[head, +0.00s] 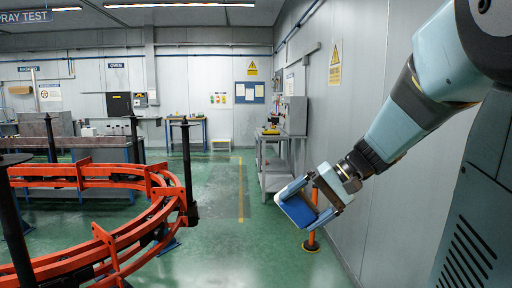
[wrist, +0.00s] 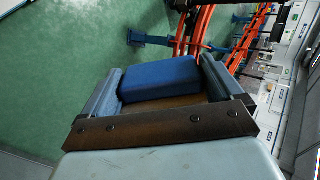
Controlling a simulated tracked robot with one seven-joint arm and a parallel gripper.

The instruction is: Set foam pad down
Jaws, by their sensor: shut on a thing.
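My gripper (head: 309,203) is at the right of the middle in the head view, held above the green floor. It is shut on a blue foam pad (head: 297,211), which looks tilted in the jaws. In the wrist view the pad (wrist: 158,79) sits between the two fingers of my gripper (wrist: 160,85), with its blue side showing. A brownish face shows below the blue in the wrist view; I cannot tell if it belongs to the pad. No surface touches the pad from below.
An orange curved rail (head: 120,240) with dark upright spindles (head: 187,165) fills the left. A grey bench (head: 278,160) stands behind the gripper by the right wall. An orange-based post (head: 311,240) stands on the floor just behind the gripper. Green floor is free in the middle.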

